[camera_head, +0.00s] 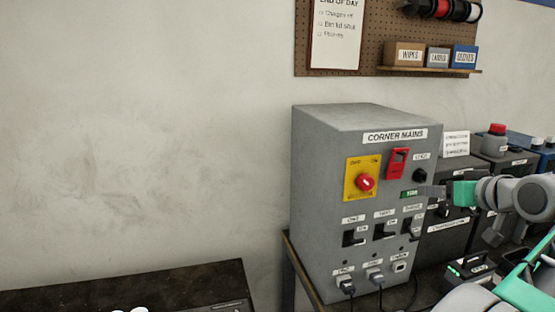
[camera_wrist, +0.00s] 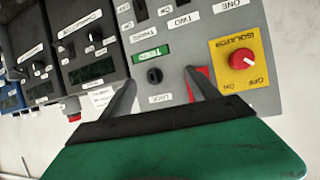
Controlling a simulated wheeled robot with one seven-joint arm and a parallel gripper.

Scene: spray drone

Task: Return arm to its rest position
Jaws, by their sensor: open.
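My gripper (camera_wrist: 160,92) is open, its two grey fingers apart in front of the grey "CORNER MAINS" box (camera_head: 320,160). In the wrist view the fingertips lie around the black lock knob (camera_wrist: 154,75) and near the red switch (camera_wrist: 199,82); I cannot tell whether they touch. Nothing is seen held between them. In the head view my gripper (camera_head: 432,191) reaches in from the right, beside the box's front face. A red rotary isolator knob (camera_head: 365,182) sits on a yellow plate. A small green display (camera_head: 409,194) is beside the fingers.
Dark charger-like units (camera_head: 450,190) stand right of the box, close to my arm. A pegboard (camera_head: 385,45) with a shelf of small boxes hangs above. A dark worktop (camera_head: 120,290) is at lower left. The space in front of the left wall is clear.

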